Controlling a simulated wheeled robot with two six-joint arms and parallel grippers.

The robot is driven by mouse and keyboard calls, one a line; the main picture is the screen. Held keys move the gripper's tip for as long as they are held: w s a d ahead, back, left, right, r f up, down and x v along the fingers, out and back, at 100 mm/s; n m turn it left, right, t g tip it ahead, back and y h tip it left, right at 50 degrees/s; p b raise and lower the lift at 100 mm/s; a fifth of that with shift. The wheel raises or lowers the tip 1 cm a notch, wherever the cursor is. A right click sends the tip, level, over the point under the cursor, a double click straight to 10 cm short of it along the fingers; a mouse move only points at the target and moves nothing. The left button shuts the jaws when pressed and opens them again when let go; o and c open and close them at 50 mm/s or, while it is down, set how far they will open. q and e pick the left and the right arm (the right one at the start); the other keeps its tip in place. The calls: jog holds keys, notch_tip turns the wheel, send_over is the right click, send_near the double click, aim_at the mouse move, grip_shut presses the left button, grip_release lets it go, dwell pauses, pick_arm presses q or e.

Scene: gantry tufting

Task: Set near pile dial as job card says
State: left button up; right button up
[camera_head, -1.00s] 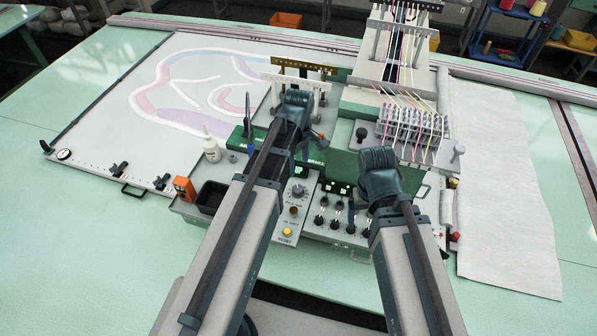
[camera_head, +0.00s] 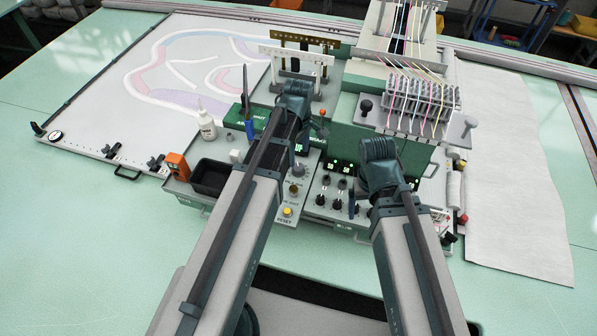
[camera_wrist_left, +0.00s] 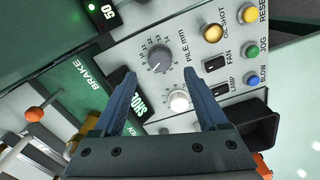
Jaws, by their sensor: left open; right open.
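The pile dial (camera_wrist_left: 159,58), a grey knob marked "PILE mm" with a number scale, sits on the pale panel in the left wrist view. It also shows in the head view (camera_head: 299,170), just right of my left arm. My left gripper (camera_wrist_left: 160,76) is open, its blue fingers apart on either side below the dial and not touching it. A pale round knob (camera_wrist_left: 178,100) lies between the fingers. My right gripper (camera_head: 354,192) is open over the small black knobs; my wrist hides most of it. I cannot make out a job card or the dial's exact setting.
A yellow reset button (camera_head: 287,211) is on the panel near my left arm. A black tray (camera_head: 212,177), a white bottle (camera_head: 207,125) and an orange box (camera_head: 177,164) stand to the left. Threaded needle bars (camera_head: 420,105) rise behind my right arm.

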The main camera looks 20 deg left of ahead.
aim_at(299, 167)
pick_arm(q)
notch_tip(299, 167, down, 7)
jog(key=b, duration=0.5)
jog(key=shift+r+b, duration=0.15)
jog(key=shift+b, duration=0.2)
grip_shut()
